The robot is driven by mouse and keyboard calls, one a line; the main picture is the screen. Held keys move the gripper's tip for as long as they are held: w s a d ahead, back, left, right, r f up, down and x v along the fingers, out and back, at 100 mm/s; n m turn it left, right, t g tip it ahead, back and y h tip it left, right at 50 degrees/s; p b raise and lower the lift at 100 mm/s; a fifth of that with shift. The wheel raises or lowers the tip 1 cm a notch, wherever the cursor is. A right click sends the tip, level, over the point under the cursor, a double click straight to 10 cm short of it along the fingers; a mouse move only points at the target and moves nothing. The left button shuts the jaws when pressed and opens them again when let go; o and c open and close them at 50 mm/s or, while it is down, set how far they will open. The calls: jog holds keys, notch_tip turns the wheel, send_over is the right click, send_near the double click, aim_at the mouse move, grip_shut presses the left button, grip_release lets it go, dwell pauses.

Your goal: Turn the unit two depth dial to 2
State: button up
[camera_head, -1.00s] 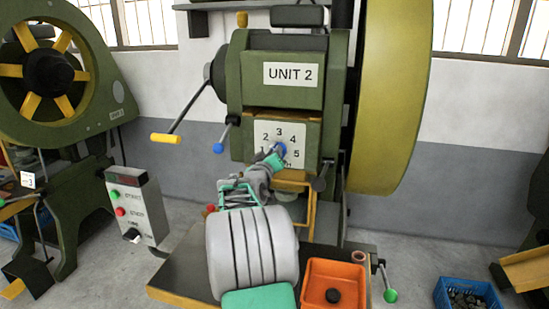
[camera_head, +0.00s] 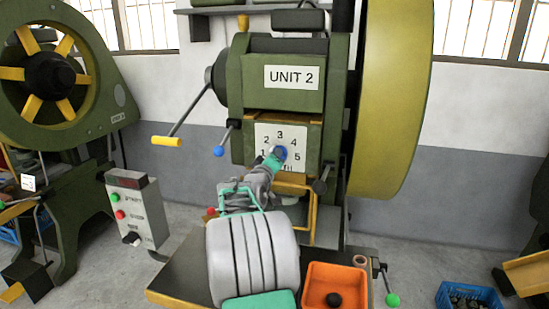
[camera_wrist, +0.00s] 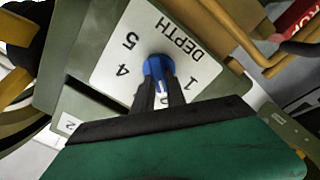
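The unit two depth dial (camera_head: 280,152) is a blue knob on a white plate (camera_head: 262,131) numbered 1 to 5, under the "UNIT 2" sign. My gripper (camera_wrist: 160,88) reaches it from below left in the head view. In the wrist view the blue dial (camera_wrist: 156,66) sits at the tips of my two dark fingers, which flank it and appear shut on it. A white mark on the knob shows between the fingers and points toward the partly hidden 2. The 3 is hidden in the wrist view.
A crank with a yellow handle (camera_head: 166,141) and a blue-tipped lever (camera_head: 219,151) stand left of the plate. A dark-knobbed lever (camera_head: 320,186) is close on its right. An orange tray (camera_head: 318,268) and a control box (camera_head: 136,210) are lower down.

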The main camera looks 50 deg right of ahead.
jog(key=o, duration=0.4)
jog(key=shift+o, duration=0.2)
jog(key=shift+a, duration=0.1)
jog(key=b+v, duration=0.1)
jog(key=v, duration=0.6)
jog(key=shift+s+a, duration=0.2)
jog(key=shift+a, duration=0.1)
